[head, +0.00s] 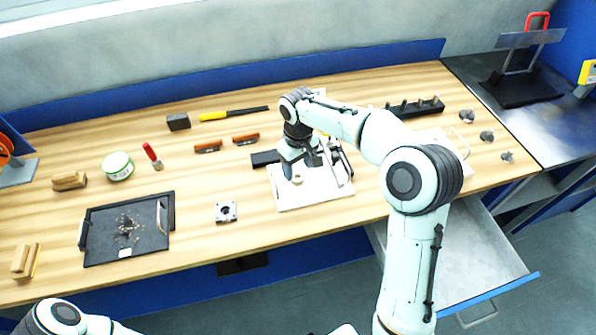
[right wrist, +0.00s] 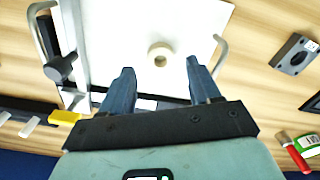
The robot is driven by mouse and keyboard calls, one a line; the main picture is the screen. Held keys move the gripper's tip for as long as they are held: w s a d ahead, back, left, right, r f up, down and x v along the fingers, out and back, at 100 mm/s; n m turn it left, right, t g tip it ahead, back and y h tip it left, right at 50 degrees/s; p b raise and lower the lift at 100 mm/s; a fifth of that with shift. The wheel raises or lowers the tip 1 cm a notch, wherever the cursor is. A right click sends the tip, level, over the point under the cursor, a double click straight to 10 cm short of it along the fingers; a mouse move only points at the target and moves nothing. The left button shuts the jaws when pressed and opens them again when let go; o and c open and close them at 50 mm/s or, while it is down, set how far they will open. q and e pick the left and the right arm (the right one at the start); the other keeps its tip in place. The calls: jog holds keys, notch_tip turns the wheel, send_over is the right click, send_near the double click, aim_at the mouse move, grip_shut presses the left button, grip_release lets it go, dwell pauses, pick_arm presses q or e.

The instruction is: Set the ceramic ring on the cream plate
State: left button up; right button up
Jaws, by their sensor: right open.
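The ceramic ring (head: 297,181) is small, round and cream, with a dark hole; it also shows in the right wrist view (right wrist: 160,55). It appears to lie flat on the pale cream-white plate (head: 315,195), whose bare surface fills the middle of the right wrist view (right wrist: 195,28). My right gripper (head: 302,170) is over this plate, close to the ring. In the right wrist view its fingers (right wrist: 158,68) are apart and empty, with the ring just beyond their tips, not touching. My left gripper is out of view; only part of the left arm shows.
A dark tray (head: 100,250) lies at left and a square metal block (head: 226,212) stands left of the plate. A black rack (head: 415,108) and another pale handled plate (head: 435,138) are at right. An open drawer (head: 465,265) juts out below the table's front edge.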

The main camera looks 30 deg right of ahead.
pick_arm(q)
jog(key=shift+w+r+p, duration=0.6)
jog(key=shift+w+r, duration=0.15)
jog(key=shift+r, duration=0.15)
pick_arm(e)
notch_tip(320, 180, up, 9)
jog(key=shift+f, duration=0.2)
